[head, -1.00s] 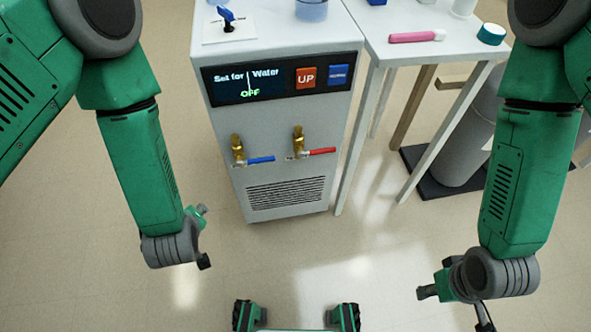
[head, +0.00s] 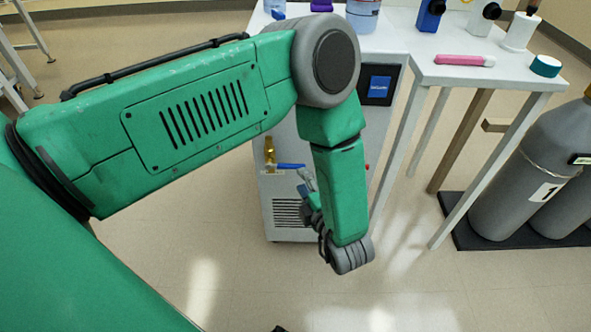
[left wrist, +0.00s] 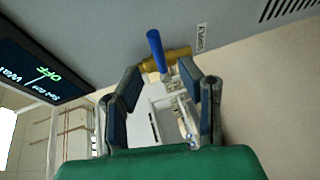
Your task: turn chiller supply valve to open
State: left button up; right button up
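The chiller (head: 284,232) stands mostly behind my left arm in the head view. Its blue-handled valve (head: 290,166) has a brass body (head: 269,152), and the handle points right, crosswise to the body. In the left wrist view the blue handle (left wrist: 156,50) and brass body (left wrist: 178,55) lie just beyond my fingertips. The label beside them is too small to read surely. My left gripper (head: 306,182) is open and empty, its two fingers (left wrist: 163,82) apart on either side of the valve's line. Contact cannot be told. My right gripper is out of view.
A red bit of the other valve (head: 367,167) shows past my forearm. A white table (head: 480,76) stands right of the chiller, with a pink pen-like item (head: 464,60) on it. Grey gas cylinders (head: 530,175) stand farther right. The floor in front is clear.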

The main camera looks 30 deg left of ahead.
aim_at(295, 167)
pick_arm(q)
jog(key=b+x, duration=0.1)
jog(key=x, duration=0.5)
jog(key=shift+w, duration=0.25)
jog(key=shift+w+a+b, duration=0.15)
jog(key=shift+a+b, duration=0.15)
jog(key=shift+a, duration=0.15)
jog(key=shift+d, duration=0.25)
grip_shut()
